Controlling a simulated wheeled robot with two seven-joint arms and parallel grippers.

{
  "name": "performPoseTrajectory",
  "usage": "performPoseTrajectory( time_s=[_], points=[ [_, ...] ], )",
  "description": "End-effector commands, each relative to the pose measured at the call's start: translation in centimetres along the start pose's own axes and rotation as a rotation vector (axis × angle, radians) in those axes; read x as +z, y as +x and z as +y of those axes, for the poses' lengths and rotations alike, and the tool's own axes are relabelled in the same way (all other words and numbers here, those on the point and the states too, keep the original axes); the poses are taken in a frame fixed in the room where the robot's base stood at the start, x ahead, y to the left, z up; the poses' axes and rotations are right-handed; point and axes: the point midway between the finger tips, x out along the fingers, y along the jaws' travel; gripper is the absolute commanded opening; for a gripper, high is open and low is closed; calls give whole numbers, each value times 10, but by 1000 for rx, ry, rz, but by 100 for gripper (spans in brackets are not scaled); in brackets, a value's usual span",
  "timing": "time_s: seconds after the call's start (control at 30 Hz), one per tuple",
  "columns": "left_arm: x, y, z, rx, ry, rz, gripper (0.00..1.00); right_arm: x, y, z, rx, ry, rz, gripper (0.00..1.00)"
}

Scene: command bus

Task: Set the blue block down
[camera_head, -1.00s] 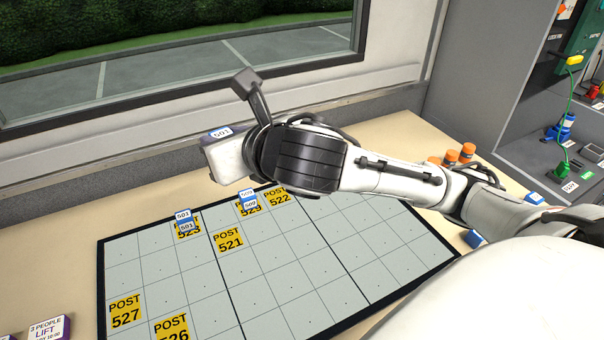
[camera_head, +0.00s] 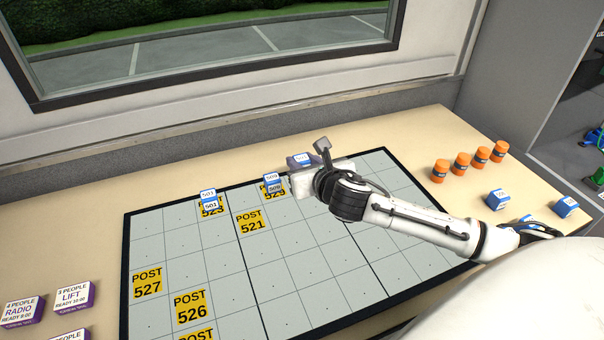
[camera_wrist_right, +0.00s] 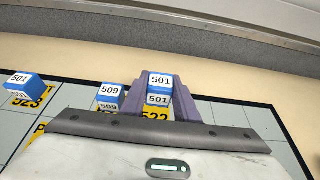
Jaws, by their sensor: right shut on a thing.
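My right gripper (camera_head: 300,162) is shut on a blue block with a white label; in the right wrist view this block (camera_wrist_right: 159,88) reads 501 and sits between the purple fingers (camera_wrist_right: 160,98). It is at the yellow POST 522 tag (camera_wrist_right: 155,116) on the gridded board (camera_head: 300,260), near the far edge. I cannot tell whether it touches the board. Another blue block marked 501 (camera_head: 209,202) stands at POST 523. A blue block marked 509 (camera_head: 273,182) stands at POST 529, just left of my gripper. My left gripper is not in view.
Yellow tags POST 521 (camera_head: 249,223), POST 527 (camera_head: 147,284) and POST 526 (camera_head: 190,306) lie on the board. Several orange cylinders (camera_head: 461,163) and blue blocks (camera_head: 498,199) are at right. Purple-edged cards (camera_head: 74,296) lie at left. The board's middle is clear.

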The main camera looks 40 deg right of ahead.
Motion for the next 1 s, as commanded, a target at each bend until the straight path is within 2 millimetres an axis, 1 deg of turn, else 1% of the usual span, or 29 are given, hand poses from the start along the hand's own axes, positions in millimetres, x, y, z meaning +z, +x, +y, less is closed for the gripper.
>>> performPoseTrajectory(
  time_s=[0.03,0.2,0.47,0.6,0.63,0.7,0.73,1.0],
  points=[
    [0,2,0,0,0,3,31,-8,2,0,0,1,4,6],
    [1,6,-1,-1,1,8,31,-30,12,0,-1,1,3,6],
    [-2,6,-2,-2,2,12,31,-30,12,0,0,0,1,6],
    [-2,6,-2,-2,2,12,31,-34,14,0,0,-1,1,6],
    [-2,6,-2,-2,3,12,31,-33,14,0,0,-1,1,33],
    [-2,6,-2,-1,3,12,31,-33,13,0,0,-1,1,44],
    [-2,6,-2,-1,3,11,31,-33,13,0,0,-1,1,46],
    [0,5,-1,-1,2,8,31,-32,13,0,0,0,1,46]
  ],
)
